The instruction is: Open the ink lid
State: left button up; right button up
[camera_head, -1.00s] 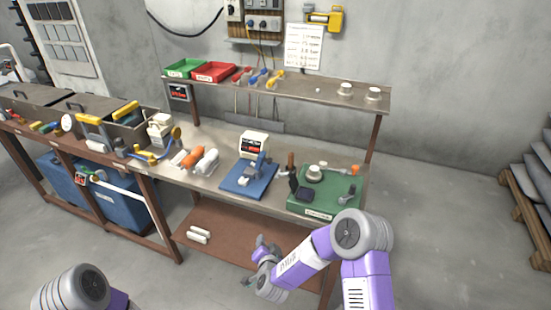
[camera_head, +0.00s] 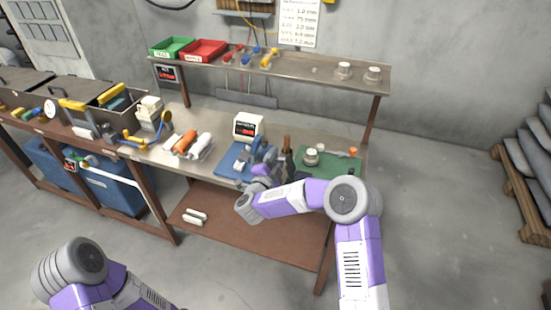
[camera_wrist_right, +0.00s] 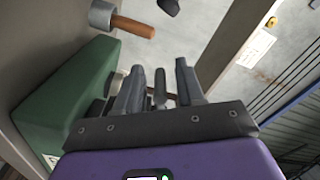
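The ink lid cannot be made out for certain. A dark piece that stood on the green mat (camera_head: 340,169) a second ago is now mostly behind my right arm in the head view. My right gripper (camera_head: 262,174) is at the front edge of the bench, between the blue base (camera_head: 229,164) and the green mat. In the right wrist view its two grey fingers (camera_wrist_right: 158,85) stand apart, and a small dark upright piece (camera_wrist_right: 160,90) shows between or beyond them; contact cannot be told. My left gripper is out of view.
A white scale (camera_head: 247,126) stands behind the blue base. Orange and white rolls (camera_head: 185,142) lie left.

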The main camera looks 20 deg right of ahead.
jog(key=shift+w+d, duration=0.15)
jog(key=shift+c, duration=0.5)
grip_shut()
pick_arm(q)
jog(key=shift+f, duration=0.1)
pick_arm(e)
jog(key=shift+r, duration=0.1)
